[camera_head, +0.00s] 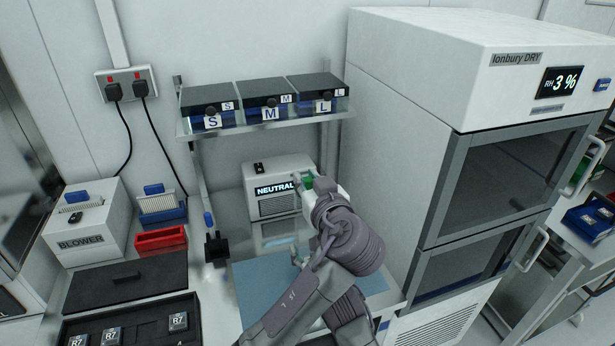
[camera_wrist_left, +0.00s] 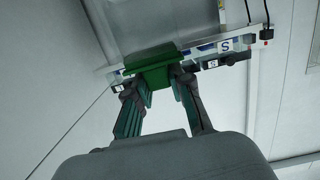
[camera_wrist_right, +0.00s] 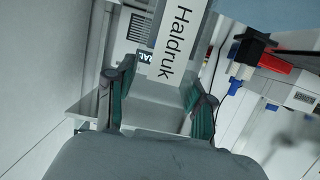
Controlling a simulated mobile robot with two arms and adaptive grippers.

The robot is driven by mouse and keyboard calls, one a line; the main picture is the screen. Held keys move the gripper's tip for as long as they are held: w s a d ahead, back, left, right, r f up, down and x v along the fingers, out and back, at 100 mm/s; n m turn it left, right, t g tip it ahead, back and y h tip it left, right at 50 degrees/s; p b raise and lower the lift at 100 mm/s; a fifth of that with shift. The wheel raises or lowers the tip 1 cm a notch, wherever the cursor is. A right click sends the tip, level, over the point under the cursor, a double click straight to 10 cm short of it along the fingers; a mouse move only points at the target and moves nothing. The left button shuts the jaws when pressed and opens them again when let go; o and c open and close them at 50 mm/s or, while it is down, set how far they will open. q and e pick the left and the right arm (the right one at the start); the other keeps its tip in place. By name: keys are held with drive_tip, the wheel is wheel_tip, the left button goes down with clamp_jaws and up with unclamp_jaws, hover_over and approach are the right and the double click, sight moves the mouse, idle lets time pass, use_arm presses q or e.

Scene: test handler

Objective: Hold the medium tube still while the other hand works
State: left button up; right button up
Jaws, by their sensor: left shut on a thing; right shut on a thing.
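In the right wrist view my right gripper (camera_wrist_right: 160,82) is shut around a grey tube (camera_wrist_right: 178,35) marked "Haldruk". One finger lies on each side of it. In the left wrist view my left gripper (camera_wrist_left: 158,80) is shut on a green plug-like block (camera_wrist_left: 152,62) at its fingertips. A grey flat surface (camera_wrist_left: 165,22) shows beyond the block; I cannot tell whether it is the tube. In the head view the left gripper (camera_head: 306,186) and a bit of green sit in front of the neutral unit.
The neutral unit (camera_head: 268,203) stands behind the grippers. Above is a shelf (camera_head: 255,126) with S, M and L boxes. A blue mat (camera_head: 250,292) lies below. The dry cabinet (camera_head: 400,150) is close on the right; a red tray (camera_head: 160,240) and the blower (camera_head: 85,235) stand left.

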use_arm(q)
drive_tip(key=shift+f, duration=0.5)
drive_tip(key=o, duration=0.8)
drive_tip(key=shift+r, duration=0.1)
